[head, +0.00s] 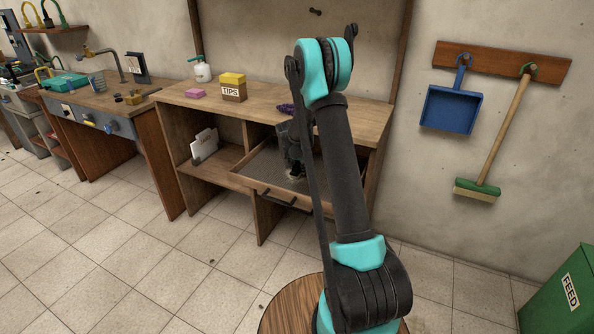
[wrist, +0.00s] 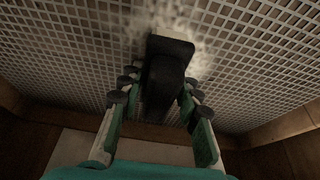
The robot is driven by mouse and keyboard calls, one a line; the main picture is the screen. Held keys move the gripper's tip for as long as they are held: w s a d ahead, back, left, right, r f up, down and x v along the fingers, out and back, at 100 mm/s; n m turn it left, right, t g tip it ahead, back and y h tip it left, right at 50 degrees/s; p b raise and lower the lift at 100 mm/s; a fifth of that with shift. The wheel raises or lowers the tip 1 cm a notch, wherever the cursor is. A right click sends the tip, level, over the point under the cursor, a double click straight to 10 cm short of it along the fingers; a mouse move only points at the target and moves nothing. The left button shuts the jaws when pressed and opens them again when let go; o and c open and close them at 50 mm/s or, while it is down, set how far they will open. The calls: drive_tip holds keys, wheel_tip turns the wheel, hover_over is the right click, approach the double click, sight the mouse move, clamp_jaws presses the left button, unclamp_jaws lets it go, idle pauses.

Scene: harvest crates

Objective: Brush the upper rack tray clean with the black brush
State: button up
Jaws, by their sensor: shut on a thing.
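My gripper (wrist: 155,92) is shut on the black brush (wrist: 172,52) in the wrist view. The brush head lies over a pale mesh, the floor of the rack tray (wrist: 70,60), and seems to touch it. A whitish, dusty patch (wrist: 204,28) spreads on the mesh around the brush's far end. In the head view the tray (head: 262,190) is pulled out of the wooden cabinet, and my gripper (head: 292,160) points down into it. My arm hides the tray's right part there.
The cabinet top (head: 335,113) sits above the tray and bears a TIPS box (head: 233,88), a pink block (head: 195,93) and a spray bottle (head: 201,68). Wooden tray walls (wrist: 285,127) surround the mesh. A round wooden top (head: 285,310) stands in front. Tiled floor at left is clear.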

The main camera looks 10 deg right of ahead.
drive_tip(key=shift+w+a, duration=0.55)
drive_tip(key=shift+a, duration=0.3)
drive_tip(key=shift+s+a+r, duration=0.1)
drive_tip(key=shift+s+a, duration=0.4)
drive_tip(key=shift+s, duration=0.2)
drive_tip(key=shift+s+a, duration=0.45)
drive_tip(key=shift+s, duration=0.25)
drive_tip(key=shift+s+a, duration=1)
drive_tip(key=shift+s, duration=0.4)
drive_tip(key=shift+s+a, duration=0.95)
drive_tip(key=shift+s, duration=0.45)
drive_tip(key=shift+s+a, duration=1)
drive_tip(key=shift+s, duration=0.4)
drive_tip(key=shift+w+r, duration=0.1)
drive_tip(key=shift+r, duration=2.75)
drive_tip(key=shift+r, duration=1.5)
